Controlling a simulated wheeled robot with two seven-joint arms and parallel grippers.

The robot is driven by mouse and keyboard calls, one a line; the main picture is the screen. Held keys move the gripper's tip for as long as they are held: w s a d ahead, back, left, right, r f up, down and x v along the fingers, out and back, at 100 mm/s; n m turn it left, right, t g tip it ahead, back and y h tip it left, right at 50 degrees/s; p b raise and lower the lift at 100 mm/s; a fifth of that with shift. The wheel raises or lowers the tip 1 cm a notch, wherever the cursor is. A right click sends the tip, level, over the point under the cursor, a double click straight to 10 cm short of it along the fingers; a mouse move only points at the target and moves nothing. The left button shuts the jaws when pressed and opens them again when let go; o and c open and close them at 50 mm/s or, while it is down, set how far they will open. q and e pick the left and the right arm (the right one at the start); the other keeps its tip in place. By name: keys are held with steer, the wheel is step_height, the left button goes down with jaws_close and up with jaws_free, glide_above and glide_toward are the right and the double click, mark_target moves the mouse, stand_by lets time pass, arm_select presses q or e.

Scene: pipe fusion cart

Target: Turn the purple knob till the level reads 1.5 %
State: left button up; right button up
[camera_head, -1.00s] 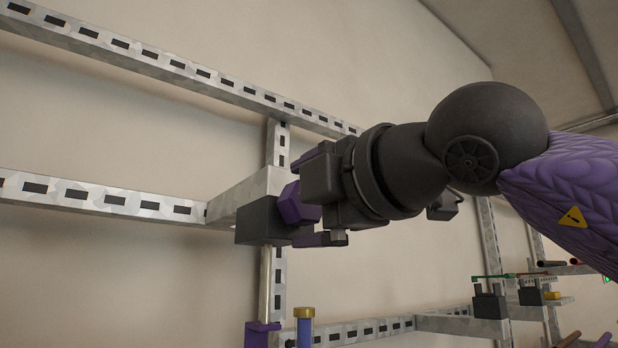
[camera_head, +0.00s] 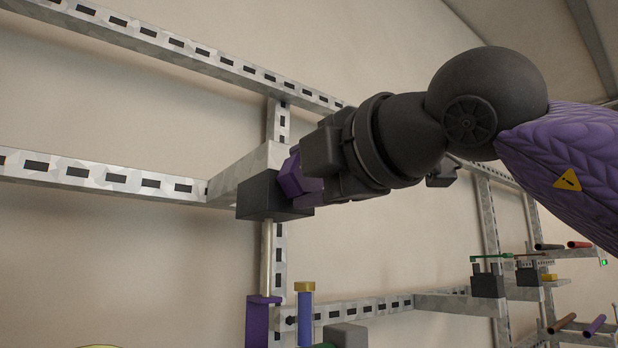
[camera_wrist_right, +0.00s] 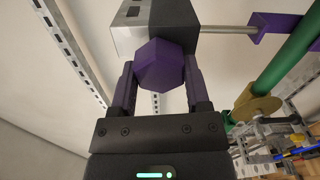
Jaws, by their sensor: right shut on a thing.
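The purple knob (camera_head: 288,178) sits on the side of a dark box (camera_head: 262,197) on the metal frame. In the right wrist view the knob (camera_wrist_right: 162,66) is a hexagonal block between the two purple fingers. My right gripper (camera_head: 304,182) comes in from the right and is shut on the knob; its fingers also show in the wrist view (camera_wrist_right: 160,82). My arm's wrist partly covers the fingers in the head view. No level reading can be made out. My left gripper is not in view.
Slotted metal rails (camera_head: 100,182) run along the wall. Below the box stand a purple bracket (camera_head: 258,322) and a blue tube with a yellow cap (camera_head: 305,315). Racks with pipes (camera_head: 560,323) are at lower right. A green pipe (camera_wrist_right: 285,65) shows in the wrist view.

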steer(key=shift+a+f+n+b, duration=0.1)
steer(key=shift+f+n+b, duration=0.2)
steer(key=shift+n+b, duration=0.75)
steer(key=n, duration=0.9)
steer(key=shift+w, duration=0.1)
steer(key=n, duration=0.5)
steer(key=shift+r+n, duration=0.1)
steer(key=shift+n, duration=0.25)
steer(key=n+p, duration=0.1)
steer(key=n, duration=0.6)
steer(key=n+p, duration=0.1)
steer(key=n, duration=0.2)
steer(key=shift+d+r, duration=0.1)
steer(key=shift+d, duration=0.1)
steer(key=n+p, duration=0.2)
steer(key=n, duration=0.3)
steer(key=n+p, duration=0.1)
steer(key=n, duration=0.4)
steer(key=shift+w+n, duration=0.1)
steer(key=shift+n, duration=0.3)
